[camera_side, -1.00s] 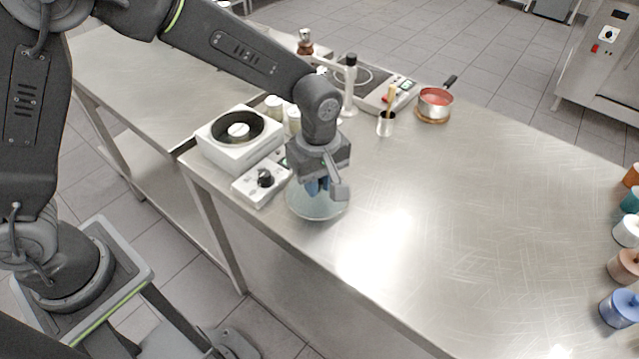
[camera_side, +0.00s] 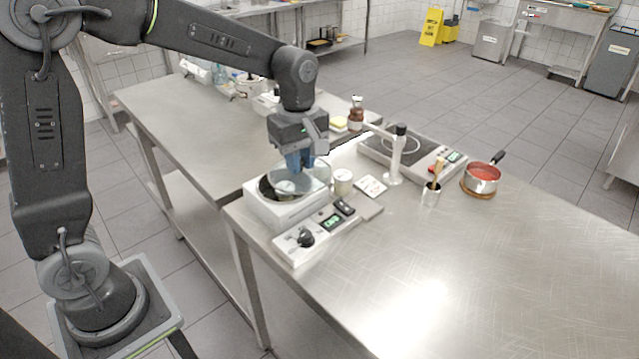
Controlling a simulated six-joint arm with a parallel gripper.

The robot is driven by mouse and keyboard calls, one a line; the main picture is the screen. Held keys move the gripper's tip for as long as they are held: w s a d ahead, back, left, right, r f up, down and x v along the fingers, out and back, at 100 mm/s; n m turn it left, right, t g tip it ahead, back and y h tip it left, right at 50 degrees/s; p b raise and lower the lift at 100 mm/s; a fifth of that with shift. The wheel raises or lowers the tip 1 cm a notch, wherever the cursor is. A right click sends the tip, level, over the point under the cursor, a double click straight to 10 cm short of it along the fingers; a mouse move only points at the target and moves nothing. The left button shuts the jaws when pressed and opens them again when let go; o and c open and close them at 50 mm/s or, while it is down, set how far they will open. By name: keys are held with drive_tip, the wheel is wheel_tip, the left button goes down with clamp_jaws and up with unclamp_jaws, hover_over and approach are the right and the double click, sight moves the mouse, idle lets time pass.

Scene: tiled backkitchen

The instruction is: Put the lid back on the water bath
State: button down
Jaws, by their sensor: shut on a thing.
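The water bath (camera_side: 283,217) is a white box with a round dark opening, at the near left corner of the steel table. Its control panel with a black knob (camera_side: 306,239) faces the front. The lid (camera_side: 319,176) is a clear, bluish disc. My gripper (camera_side: 297,166) points down and is shut on the lid at its middle. The lid is over the bath's opening and partly covers it from view. It looks somewhat tilted, and I cannot tell whether it touches the rim. My gripper hides part of the lid.
A small jar (camera_side: 343,182) stands close behind the bath, beside a white card (camera_side: 371,187). Further right are a hotplate (camera_side: 412,158) with a white stand (camera_side: 396,160), a cup with a brush (camera_side: 431,195) and a red-filled pot (camera_side: 482,178). The table's front right is clear.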

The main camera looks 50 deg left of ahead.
sight(283, 160)
drive_tip(key=a+n, duration=0.1)
drive_tip(key=a+r+n, duration=0.1)
drive_tip(key=a, duration=0.1)
drive_tip(key=a+n, duration=0.1)
drive_tip(key=a, duration=0.1)
drive_tip(key=shift+a+r, duration=0.15)
drive_tip(key=shift+r, duration=0.1)
drive_tip(key=shift+a+f, duration=0.1)
drive_tip(key=shift+a, duration=0.05)
drive_tip(key=shift+f, duration=3.05)
drive_tip(key=shift+f, duration=0.15)
drive_tip(key=c, duration=0.9)
unclamp_jaws()
drive_tip(key=shift+c, duration=0.2)
drive_tip(key=shift+o, duration=0.5)
drive_tip(key=o, duration=0.4)
drive_tip(key=shift+c, duration=0.2)
